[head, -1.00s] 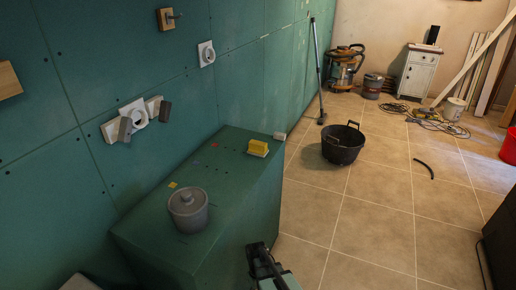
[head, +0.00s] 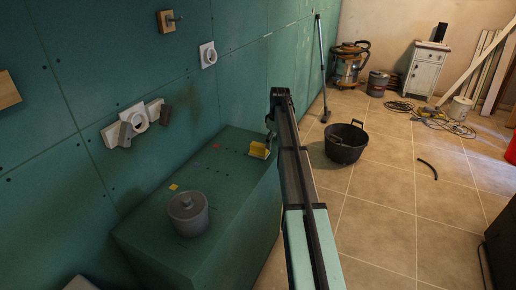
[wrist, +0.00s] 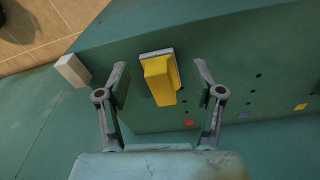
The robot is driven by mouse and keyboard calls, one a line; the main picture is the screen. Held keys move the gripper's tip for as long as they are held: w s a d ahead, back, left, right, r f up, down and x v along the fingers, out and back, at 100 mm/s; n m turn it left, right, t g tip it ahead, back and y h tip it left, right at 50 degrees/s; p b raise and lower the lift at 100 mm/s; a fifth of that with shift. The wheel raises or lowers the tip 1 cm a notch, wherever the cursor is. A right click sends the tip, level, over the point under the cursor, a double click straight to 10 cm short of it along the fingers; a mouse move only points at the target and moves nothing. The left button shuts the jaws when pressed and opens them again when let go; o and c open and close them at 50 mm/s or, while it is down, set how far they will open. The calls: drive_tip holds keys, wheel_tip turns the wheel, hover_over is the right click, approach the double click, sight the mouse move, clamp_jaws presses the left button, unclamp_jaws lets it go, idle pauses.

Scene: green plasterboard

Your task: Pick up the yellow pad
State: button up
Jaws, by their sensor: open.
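A yellow block-shaped pad (head: 259,150) with a pale grey layer along one side stands on the green box near its right edge. In the wrist view the yellow pad (wrist: 160,80) lies between and beyond my two fingertips. My gripper (wrist: 161,80) is open and empty, one finger on each side of the pad with gaps showing. In the head view my gripper (head: 271,134) is by the pad, partly hidden behind my arm. A small flat yellow square (head: 173,187) also lies on the box; it shows in the wrist view (wrist: 301,107).
The green box (head: 235,190) carries a grey lidded pot (head: 188,215), red and blue squares and dark holes. A whitish block (wrist: 72,70) is left of the pad in the wrist view. A black bucket (head: 346,143) stands on the floor.

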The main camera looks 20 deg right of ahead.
drive_tip(key=w+a+r+n, duration=0.2)
drive_tip(key=w+r, duration=0.3)
drive_tip(key=r, duration=0.6)
drive_tip(key=p, duration=0.4)
approach(259, 145)
drive_tip(key=shift+n+y, duration=0.3)
drive_tip(key=f, duration=0.5)
drive_tip(key=shift+w+d+f, duration=0.1)
drive_tip(key=shift+d+f, duration=0.15)
drive_tip(key=shift+d, duration=0.15)
drive_tip(key=shift+w+a+f+p, duration=0.15)
drive_tip(key=shift+f+p, duration=0.15)
drive_tip(key=shift+f, duration=0.55)
drive_tip(key=shift+w+a+f+p, duration=0.15)
drive_tip(key=shift+a+f+p, duration=0.1)
drive_tip(key=shift+f, duration=0.6)
drive_tip(key=shift+w+a+f+p, duration=0.15)
drive_tip(key=shift+f+p, duration=0.15)
drive_tip(key=shift+f, duration=0.55)
clamp_jaws()
